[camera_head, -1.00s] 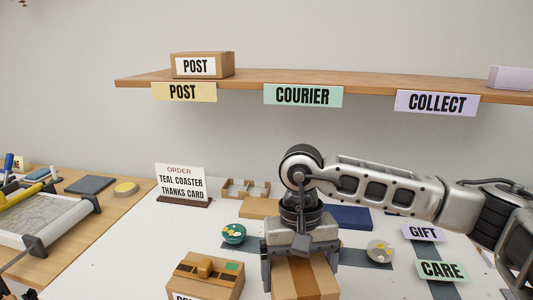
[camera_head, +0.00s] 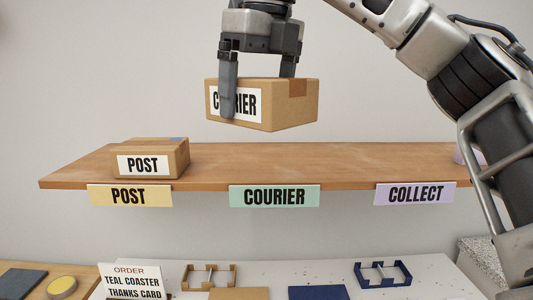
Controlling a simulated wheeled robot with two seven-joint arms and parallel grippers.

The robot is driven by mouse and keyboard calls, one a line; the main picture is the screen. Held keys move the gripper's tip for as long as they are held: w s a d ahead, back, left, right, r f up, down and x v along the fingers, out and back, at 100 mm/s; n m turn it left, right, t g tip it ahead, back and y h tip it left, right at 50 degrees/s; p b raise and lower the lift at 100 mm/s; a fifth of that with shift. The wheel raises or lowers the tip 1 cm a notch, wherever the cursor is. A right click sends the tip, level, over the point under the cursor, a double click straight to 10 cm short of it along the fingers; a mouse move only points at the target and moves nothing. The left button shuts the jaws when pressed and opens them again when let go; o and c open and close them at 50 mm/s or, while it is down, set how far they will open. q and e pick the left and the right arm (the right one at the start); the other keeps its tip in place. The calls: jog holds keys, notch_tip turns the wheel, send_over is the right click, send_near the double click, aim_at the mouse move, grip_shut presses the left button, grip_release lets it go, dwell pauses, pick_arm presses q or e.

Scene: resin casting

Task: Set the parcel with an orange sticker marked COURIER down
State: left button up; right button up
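A cardboard parcel (camera_head: 290,105) with a white label, partly hidden by a finger but reading as COURIER, hangs in the air above the shelf (camera_head: 260,165). No orange sticker shows on its visible faces. My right gripper (camera_head: 258,85) comes from above and is shut on the parcel, with one finger across its label. The parcel is apart from the shelf, over the section behind the green COURIER sign (camera_head: 274,196). My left gripper is not in view.
A POST parcel (camera_head: 150,158) stands on the shelf's left part, above the yellow POST sign (camera_head: 130,195). The COLLECT sign (camera_head: 414,194) is at the right, with a lilac box (camera_head: 466,154) partly behind my arm. The shelf's middle is clear.

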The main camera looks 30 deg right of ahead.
jog(key=w+d+f, duration=0.4)
jog(key=w+d, duration=0.2)
jog(key=w, duration=0.1)
send_over(270, 169)
jog(key=s, duration=0.1)
notch_tip(270, 169, down, 5)
jog(key=shift+a+r, duration=0.1)
jog(key=shift+w+f, duration=0.15)
jog(key=shift+f, duration=0.25)
jog(key=shift+d+f, duration=0.2)
jog(key=shift+f, duration=1.3)
jog(key=shift+f, duration=0.2)
jog(key=o, duration=0.9)
jog(key=shift+r, duration=0.1)
